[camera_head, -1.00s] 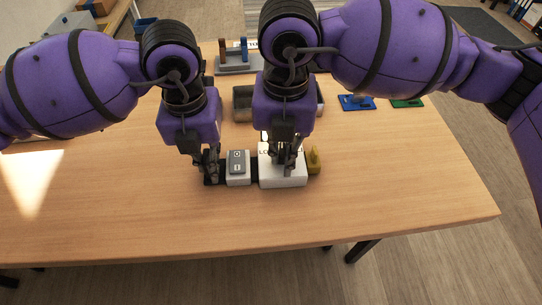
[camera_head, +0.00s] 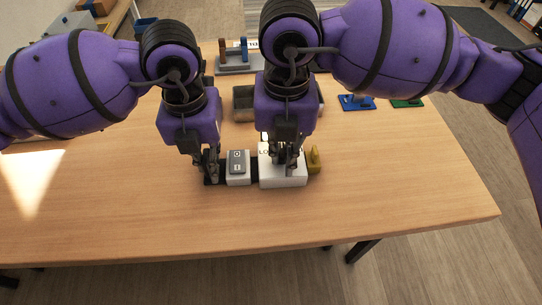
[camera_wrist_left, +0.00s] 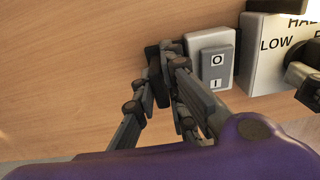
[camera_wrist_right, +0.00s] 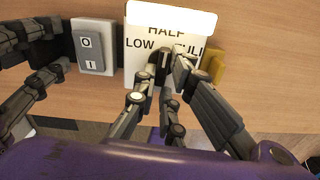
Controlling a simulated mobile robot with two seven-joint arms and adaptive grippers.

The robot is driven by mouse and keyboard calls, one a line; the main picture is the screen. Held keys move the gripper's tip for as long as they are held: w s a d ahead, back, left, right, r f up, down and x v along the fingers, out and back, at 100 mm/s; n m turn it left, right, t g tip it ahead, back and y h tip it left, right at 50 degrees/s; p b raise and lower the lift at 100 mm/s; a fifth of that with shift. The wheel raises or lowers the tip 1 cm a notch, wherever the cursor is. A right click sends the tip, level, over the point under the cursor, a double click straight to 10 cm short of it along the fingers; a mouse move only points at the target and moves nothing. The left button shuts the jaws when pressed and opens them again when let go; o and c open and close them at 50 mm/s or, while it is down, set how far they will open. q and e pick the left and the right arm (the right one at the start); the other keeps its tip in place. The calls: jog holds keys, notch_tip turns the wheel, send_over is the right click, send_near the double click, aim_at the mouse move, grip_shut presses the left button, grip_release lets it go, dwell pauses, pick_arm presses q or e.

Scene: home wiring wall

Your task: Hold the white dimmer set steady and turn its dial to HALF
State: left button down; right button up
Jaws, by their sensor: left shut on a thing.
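The white dimmer set lies on the table. Its white dial box (camera_head: 283,180), lettered LOW, HALF and FULL, also shows in the right wrist view (camera_wrist_right: 138,70). A grey rocker switch (camera_head: 236,162) marked O and I sits left of it. My left gripper (camera_wrist_left: 162,68) is shut on the black piece at the set's left end. My right gripper (camera_wrist_right: 172,62) is over the dial box, with its fingertips at the dark dial. The fingers largely hide the dial, so its pointing direction and whether they grip it cannot be told. A bright white strip (camera_wrist_right: 170,16) is above the HALF lettering.
A yellow piece (camera_head: 314,160) adjoins the dial box's right side. Behind are a grey tray (camera_head: 242,104), a grey stand with pegs (camera_head: 238,64), a blue piece (camera_head: 356,103) and a green piece (camera_head: 406,103). The table front is clear.

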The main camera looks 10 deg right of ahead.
jog(key=o, duration=0.4)
jog(key=shift+o, duration=0.2)
notch_tip(320, 180, up, 12)
dwell(0.4)
pick_arm(q)
jog(key=c, duration=1.7)
grip_release()
